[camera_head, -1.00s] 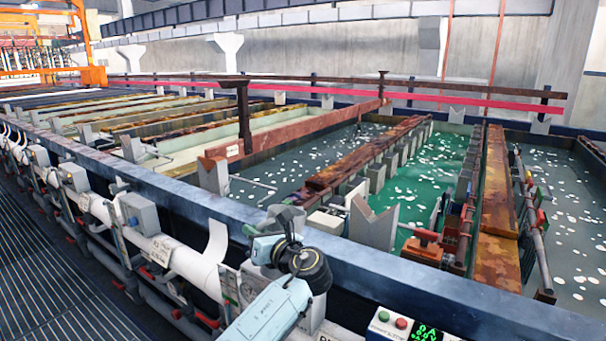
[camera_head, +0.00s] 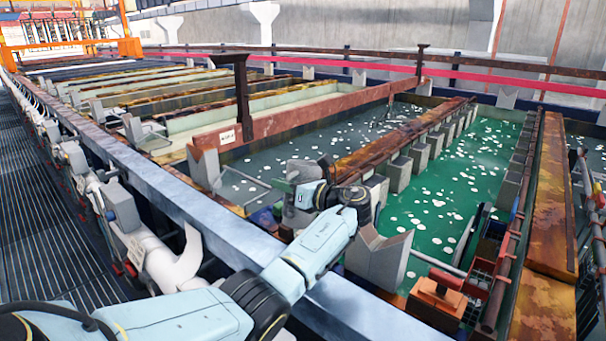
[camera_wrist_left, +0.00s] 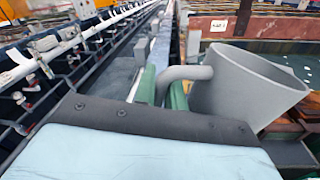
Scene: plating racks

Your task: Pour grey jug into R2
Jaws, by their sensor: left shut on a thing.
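The grey jug (camera_wrist_left: 245,90) shows large in the left wrist view, its wide mouth at the top and its body tilted a little. My left gripper (camera_wrist_left: 162,88) has its green fingers shut on the jug's handle (camera_wrist_left: 188,73). In the head view my left gripper (camera_head: 287,187) is over the front edge of the tanks, and my wrist partly hides the jug there. I cannot read a label R2 on any tank. A dark tank (camera_head: 340,125) with white floating discs lies beyond the gripper, and a green tank (camera_head: 440,180) lies to its right. My right gripper is not in view.
A blue-grey rim beam (camera_head: 235,235) runs along the front. A rusty divider (camera_head: 400,140) with grey blocks separates the two tanks. A grey V-shaped rest (camera_head: 378,258) stands right of my wrist. A dark post (camera_head: 242,100) rises at the left.

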